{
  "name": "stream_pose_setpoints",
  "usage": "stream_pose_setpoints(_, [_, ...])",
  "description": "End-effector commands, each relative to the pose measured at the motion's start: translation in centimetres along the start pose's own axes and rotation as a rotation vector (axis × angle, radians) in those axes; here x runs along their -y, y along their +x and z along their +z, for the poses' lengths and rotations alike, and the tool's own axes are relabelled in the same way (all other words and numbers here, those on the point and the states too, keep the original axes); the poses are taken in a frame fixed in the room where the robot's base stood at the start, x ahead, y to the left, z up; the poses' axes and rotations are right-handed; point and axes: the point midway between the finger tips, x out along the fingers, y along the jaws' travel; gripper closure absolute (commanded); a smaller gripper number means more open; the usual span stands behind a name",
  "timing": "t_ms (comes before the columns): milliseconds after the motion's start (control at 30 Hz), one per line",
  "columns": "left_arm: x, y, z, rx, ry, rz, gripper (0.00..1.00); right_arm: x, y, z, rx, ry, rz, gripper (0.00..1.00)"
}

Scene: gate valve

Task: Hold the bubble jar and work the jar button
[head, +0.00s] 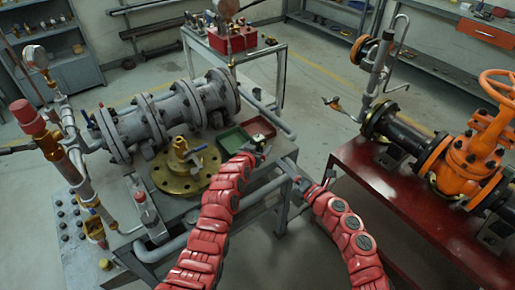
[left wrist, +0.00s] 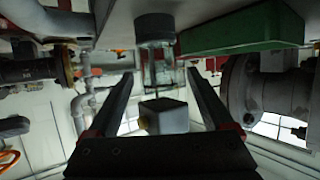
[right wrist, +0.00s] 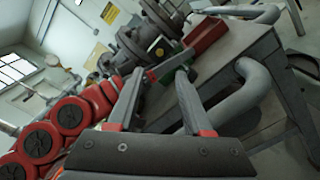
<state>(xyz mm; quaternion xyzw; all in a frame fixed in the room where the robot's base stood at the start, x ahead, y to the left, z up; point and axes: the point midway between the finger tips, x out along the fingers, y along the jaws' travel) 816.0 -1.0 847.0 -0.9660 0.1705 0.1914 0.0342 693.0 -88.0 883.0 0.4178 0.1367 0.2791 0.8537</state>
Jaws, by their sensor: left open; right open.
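In the left wrist view the bubble jar (left wrist: 158,65) is a clear glass cylinder with a dark round end. A grey block with a small yellowish spot (left wrist: 166,116) lines up with it. The jar appears between the spread fingers of my left gripper (left wrist: 160,80), with no clear contact. In the head view my left gripper (head: 257,147) is beside the trays, and the jar is hard to make out. My right gripper (head: 318,187) is open and empty, off the table's right edge; its spread fingers also show in the right wrist view (right wrist: 162,85).
A green tray (head: 235,138) and a red tray (head: 259,127) lie by my left gripper. A brass flange (head: 180,177) and grey pipe body (head: 160,115) stand left of it. The orange valve (head: 475,150) is on the red table (head: 385,200) at right. Floor lies between tables.

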Motion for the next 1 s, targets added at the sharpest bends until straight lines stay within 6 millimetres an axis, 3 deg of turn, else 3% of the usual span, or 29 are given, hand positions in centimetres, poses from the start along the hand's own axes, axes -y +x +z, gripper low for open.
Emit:
stream_pose_setpoints(133, [-0.01, -0.01, 0.03, 0.001, 0.000, 0.000, 0.18, 0.00, 0.00, 0.01, 0.000, 0.000, 0.000, 0.50])
stream_pose_setpoints(567, [-0.01, -0.01, 0.06, 0.002, -0.001, 0.000, 0.96, 0.00, 0.00, 0.00, 0.000, 0.000, 0.000, 0.50])
stream_pose_setpoints(600, [-0.01, -0.01, 0.06, 0.002, -0.001, 0.000, 1.00, 0.00, 0.00, 0.01, 0.000, 0.000, 0.000, 0.50])
stream_pose_setpoints(700, [-0.02, -0.01, 0.07, 0.002, -0.001, 0.001, 1.00, 0.00, 0.00, 0.00, 0.000, 0.000, 0.000, 0.50])
stream_pose_setpoints(1000, [-0.01, -0.02, 0.09, 0.002, -0.001, 0.000, 1.00, 0.01, 0.00, 0.00, 0.000, 0.000, 0.000, 1.00])
